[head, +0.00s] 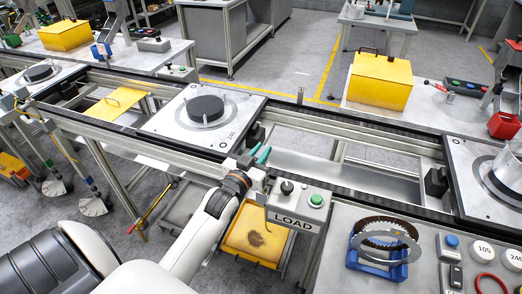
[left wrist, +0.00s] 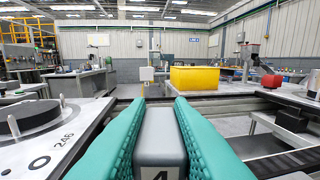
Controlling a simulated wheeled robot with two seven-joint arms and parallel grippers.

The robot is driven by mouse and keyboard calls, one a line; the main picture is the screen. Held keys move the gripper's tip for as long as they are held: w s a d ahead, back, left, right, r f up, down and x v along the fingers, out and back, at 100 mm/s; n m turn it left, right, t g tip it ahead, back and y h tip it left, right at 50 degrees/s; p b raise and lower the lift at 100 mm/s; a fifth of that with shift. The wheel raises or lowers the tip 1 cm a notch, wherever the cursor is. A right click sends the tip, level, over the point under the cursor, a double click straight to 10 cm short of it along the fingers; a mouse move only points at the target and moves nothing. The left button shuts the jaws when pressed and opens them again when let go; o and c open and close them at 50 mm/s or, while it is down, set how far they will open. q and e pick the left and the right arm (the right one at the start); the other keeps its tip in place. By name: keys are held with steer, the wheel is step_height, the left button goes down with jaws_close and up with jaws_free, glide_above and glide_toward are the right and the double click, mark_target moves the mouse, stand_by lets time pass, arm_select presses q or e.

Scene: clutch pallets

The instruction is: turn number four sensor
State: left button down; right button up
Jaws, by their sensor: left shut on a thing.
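The number four sensor (left wrist: 158,135) is a grey block with a "4" on its face, seen close up in the left wrist view. My left gripper (head: 259,156) has teal fingers and is shut on it, one finger on each side. In the head view the gripper is at the conveyor's near rail, to the right of the pallet marked 246 (head: 165,125). The sensor is too small there to make out its angle. That pallet, with its black disc (head: 205,108), also shows at the left of the left wrist view (left wrist: 45,140). My right gripper is in neither view.
A LOAD box (head: 296,208) with a black knob and green button stands just right of my gripper. A blue stand with metal rings (head: 382,245) is on the near right bench. Another pallet (head: 465,170) sits at far right. The conveyor between the pallets is clear.

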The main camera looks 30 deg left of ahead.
arm_select(q)
steer(key=shift+a+m+h, duration=0.15)
steer(key=shift+m+h, duration=0.75)
steer(key=shift+h, duration=0.3)
steer(key=shift+a+f+m+h, duration=0.1)
steer(key=shift+m+h, duration=0.5)
steer(key=shift+h, duration=0.5)
steer(key=shift+a+m+g+h+b, duration=0.1)
steer(key=shift+m+g+h+b, duration=0.4)
steer(key=shift+m+h+b, duration=0.85)
steer(key=shift+h+p, duration=0.3)
steer(key=shift+h, duration=0.45)
steer(key=shift+g, duration=0.3)
steer(key=c, duration=1.3)
jaws_free()
steer(key=shift+w, duration=0.1)
